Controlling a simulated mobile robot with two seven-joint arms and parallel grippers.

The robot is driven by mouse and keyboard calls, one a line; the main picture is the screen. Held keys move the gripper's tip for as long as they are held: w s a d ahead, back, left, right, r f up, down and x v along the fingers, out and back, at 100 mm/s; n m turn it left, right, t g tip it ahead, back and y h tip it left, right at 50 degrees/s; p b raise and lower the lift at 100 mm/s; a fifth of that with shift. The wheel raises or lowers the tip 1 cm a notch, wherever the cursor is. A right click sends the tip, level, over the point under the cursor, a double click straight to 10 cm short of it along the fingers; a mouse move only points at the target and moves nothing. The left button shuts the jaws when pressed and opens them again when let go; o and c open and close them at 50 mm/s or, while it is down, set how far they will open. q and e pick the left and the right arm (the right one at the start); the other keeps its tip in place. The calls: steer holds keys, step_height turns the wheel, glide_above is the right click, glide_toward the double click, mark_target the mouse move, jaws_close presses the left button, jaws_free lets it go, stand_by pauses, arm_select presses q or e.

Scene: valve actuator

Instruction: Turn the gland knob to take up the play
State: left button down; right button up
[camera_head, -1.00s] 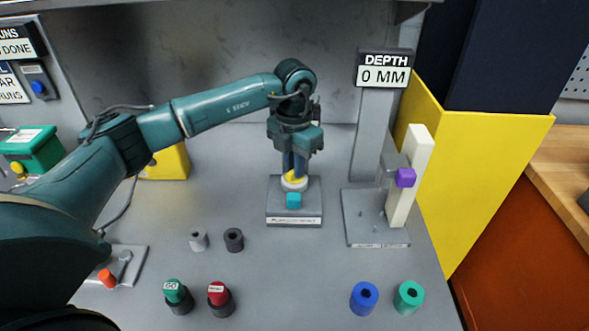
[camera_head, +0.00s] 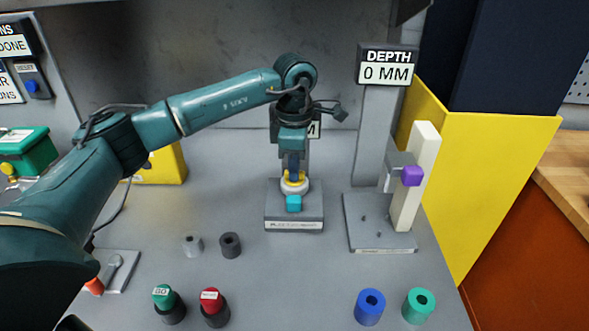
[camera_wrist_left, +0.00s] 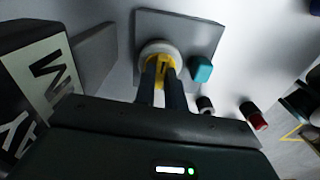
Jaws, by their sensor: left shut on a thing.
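The yellow gland knob (camera_head: 294,178) sits on a pale round collar on a grey block (camera_head: 294,219) in the middle of the bench. A small teal cube (camera_head: 294,203) is at the front of that block. My left gripper (camera_head: 293,176) points straight down with its fingers shut on the knob. In the left wrist view the yellow knob (camera_wrist_left: 158,68) shows between the two dark fingers (camera_wrist_left: 160,78), with the pale collar around it. The fingers hide part of the knob. My right gripper is not in view.
A depth display (camera_head: 386,66) reads 0 MM. Right of the block stands a grey base (camera_head: 380,238) with a white upright (camera_head: 415,180) and a purple part (camera_head: 412,176). Green and red buttons (camera_head: 212,303), two small cylinders and blue (camera_head: 370,306) and green rings (camera_head: 418,305) stand in front.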

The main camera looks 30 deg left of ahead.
arm_select(q)
steer(key=m+b, duration=0.1)
steer(key=m, duration=0.2)
steer(key=shift+m, duration=0.4)
steer(key=m, duration=0.2)
steer(key=shift+m+b, duration=0.3)
steer(key=m, duration=0.4)
steer(key=shift+m+b, duration=0.3)
steer(key=shift+b, duration=0.05)
steer(key=shift+r+m, duration=0.1)
steer(key=shift+m, duration=2.1)
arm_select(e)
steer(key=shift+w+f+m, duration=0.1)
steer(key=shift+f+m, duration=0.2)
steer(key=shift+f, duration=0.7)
arm_select(q)
steer(key=c, duration=1.5)
jaws_free()
steer(key=shift+b, duration=0.3)
steer(key=shift+o, duration=0.2)
